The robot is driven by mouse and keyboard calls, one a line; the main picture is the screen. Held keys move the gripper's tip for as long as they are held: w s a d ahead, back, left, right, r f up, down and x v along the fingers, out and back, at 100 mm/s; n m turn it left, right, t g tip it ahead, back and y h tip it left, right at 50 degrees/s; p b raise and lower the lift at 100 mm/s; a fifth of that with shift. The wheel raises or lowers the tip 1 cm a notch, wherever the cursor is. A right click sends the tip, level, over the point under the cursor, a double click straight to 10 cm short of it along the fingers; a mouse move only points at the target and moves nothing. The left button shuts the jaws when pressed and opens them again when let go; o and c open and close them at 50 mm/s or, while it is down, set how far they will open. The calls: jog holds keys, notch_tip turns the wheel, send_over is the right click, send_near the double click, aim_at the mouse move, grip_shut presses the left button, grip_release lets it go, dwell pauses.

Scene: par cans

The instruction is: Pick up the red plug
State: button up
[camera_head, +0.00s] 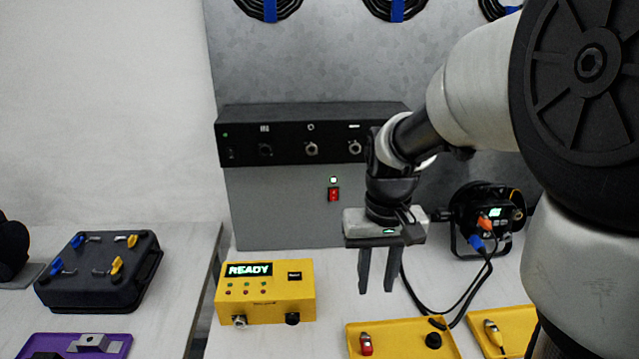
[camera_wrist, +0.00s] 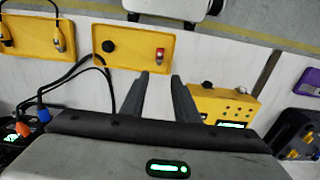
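The red plug (camera_head: 366,344) stands on a yellow tray (camera_head: 385,331) at the front of the table in the head view. It also shows in the wrist view as a small red and white piece (camera_wrist: 160,54) near the right side of the yellow tray (camera_wrist: 125,61). My gripper (camera_head: 376,291) hangs above the table behind the tray, fingers pointing down. Its two fingers are apart with nothing between them. In the wrist view the fingertips (camera_wrist: 160,75) appear just below the red plug, apart from it.
A yellow box reading READY (camera_head: 265,292) stands left of the tray. A second yellow tray (camera_head: 512,322) holds a yellow plug (camera_head: 493,333). Cables run from a black lamp (camera_head: 487,217) towards the trays. A black case (camera_head: 100,270) sits on the left table.

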aim_at(367, 341)
jog(key=f+b, duration=0.3)
jog(key=f, duration=1.5)
jog(key=shift+w+f+b, duration=0.15)
jog(key=shift+w+b, duration=0.05)
jog(key=shift+b, duration=0.15)
jog(key=shift+c, duration=0.4)
grip_shut()
